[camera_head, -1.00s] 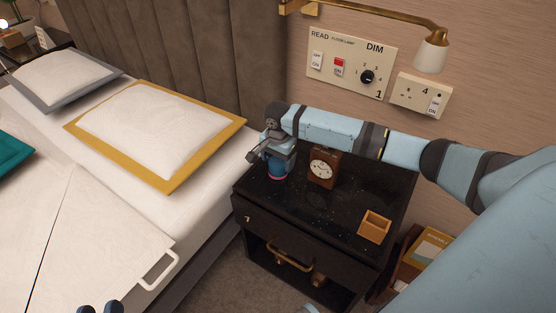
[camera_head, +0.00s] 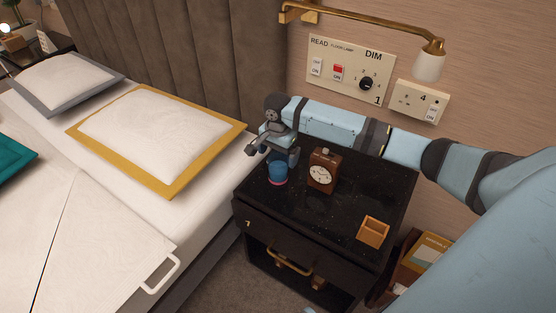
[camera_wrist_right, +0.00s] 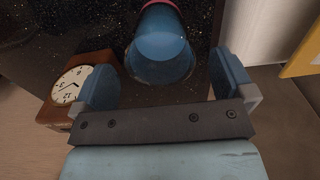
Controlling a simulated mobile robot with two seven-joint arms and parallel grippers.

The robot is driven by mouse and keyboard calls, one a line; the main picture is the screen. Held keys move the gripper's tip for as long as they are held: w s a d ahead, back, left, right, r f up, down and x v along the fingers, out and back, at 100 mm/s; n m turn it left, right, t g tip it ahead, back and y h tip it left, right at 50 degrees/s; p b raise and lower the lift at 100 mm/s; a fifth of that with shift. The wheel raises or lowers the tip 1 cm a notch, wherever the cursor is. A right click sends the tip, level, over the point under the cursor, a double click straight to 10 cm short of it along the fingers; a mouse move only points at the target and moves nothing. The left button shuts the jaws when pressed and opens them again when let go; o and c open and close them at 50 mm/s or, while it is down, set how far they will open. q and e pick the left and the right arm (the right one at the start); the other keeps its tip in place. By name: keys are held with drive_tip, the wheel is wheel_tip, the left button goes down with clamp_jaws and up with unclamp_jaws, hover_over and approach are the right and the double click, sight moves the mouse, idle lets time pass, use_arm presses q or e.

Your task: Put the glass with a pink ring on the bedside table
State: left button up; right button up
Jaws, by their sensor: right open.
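The blue glass with a pink ring (camera_head: 278,174) stands upright on the black speckled bedside table (camera_head: 333,213), near its left edge, with the pink ring at its base. In the right wrist view the glass (camera_wrist_right: 160,55) lies beyond the fingertips, roughly centred between them. My right gripper (camera_head: 279,159) is open and empty, just above the glass and apart from it. Its two blue fingers (camera_wrist_right: 167,80) show spread in the wrist view.
A brown clock (camera_head: 323,171) stands just right of the glass, close to my right arm. The bed with a yellow-edged pillow (camera_head: 157,139) is to the left. A brass lamp (camera_head: 430,62) hangs above.

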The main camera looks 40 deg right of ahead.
wheel_tip(320, 180, up, 7)
drive_tip(key=p, duration=0.2)
drive_tip(key=s+a+f+n+t+y, duration=0.2)
drive_tip(key=s+a+f+n, duration=0.3)
drive_tip(key=a, duration=0.4)
drive_tip(key=s+a+f+n+t+y, duration=0.2)
drive_tip(key=s+a+f+n, duration=0.2)
drive_tip(key=s+a+f, duration=0.3)
use_arm(q)
drive_tip(key=f, duration=0.1)
drive_tip(key=s+a+f+g+y, duration=0.1)
drive_tip(key=a+f+g, duration=0.1)
drive_tip(key=shift+s+f+y, duration=0.3)
drive_tip(key=shift+s, duration=0.05)
use_arm(e)
drive_tip(key=s+a+r+n+t, duration=0.2)
drive_tip(key=s+r+n+t, duration=0.1)
drive_tip(key=s, duration=0.3)
drive_tip(key=s+a+r+n+t, duration=0.1)
drive_tip(key=s+r+n+t, duration=0.2)
drive_tip(key=s, duration=0.4)
drive_tip(key=shift+a+r+n+t, duration=0.4)
drive_tip(key=shift+n+t, duration=0.3)
drive_tip(key=shift+t, duration=0.4)
drive_tip(key=shift+s, duration=0.1)
